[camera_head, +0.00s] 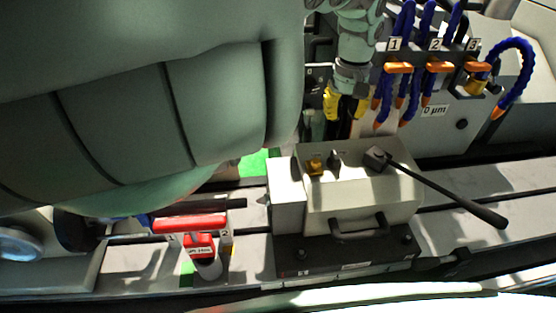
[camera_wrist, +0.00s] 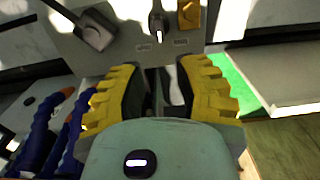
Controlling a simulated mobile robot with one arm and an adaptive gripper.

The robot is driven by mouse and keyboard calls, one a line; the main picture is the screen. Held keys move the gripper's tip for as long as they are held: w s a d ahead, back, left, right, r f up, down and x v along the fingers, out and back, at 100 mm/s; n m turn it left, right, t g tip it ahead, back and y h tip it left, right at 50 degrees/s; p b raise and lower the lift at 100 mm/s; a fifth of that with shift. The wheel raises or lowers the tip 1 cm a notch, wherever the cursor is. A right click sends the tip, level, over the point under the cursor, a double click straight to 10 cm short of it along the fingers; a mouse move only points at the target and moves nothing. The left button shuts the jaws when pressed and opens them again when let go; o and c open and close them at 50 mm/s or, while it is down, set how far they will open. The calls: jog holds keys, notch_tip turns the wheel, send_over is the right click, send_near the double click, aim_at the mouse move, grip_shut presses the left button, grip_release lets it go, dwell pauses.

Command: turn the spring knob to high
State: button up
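The grey box (camera_head: 360,200) on the machine table carries a small black knob (camera_head: 334,160) on its top, beside a yellow knob (camera_head: 314,167). In the wrist view the black knob (camera_wrist: 158,22) has a white mark and two small labels near it, too small to read. The yellow knob (camera_wrist: 189,15) is right of it there. Which one is the spring knob I cannot read. My gripper (camera_head: 345,108) points down above the far side of the box, apart from both knobs. Its yellow fingers (camera_wrist: 160,90) are spread with nothing between them.
A long black lever (camera_head: 445,190) extends right from the box top. Blue coolant hoses (camera_head: 402,90) hang close beside my gripper. A red-handled part (camera_head: 190,224) stands left of the box. My own arm covers much of the upper left.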

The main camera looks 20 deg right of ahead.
send_over(336, 154)
jog(key=f, duration=0.6)
jog(key=shift+s+a+f, duration=0.1)
jog(key=shift+s+f, duration=0.1)
jog(key=shift+s, duration=0.05)
jog(key=shift+d+f+p, duration=0.2)
jog(key=shift+f+p, duration=0.7)
jog(key=shift+f, duration=2.25)
jog(key=shift+w+a+f, duration=0.15)
jog(key=shift+a+f, duration=0.05)
jog(key=shift+f, duration=0.35)
jog(key=shift+o, duration=0.4)
grip_shut()
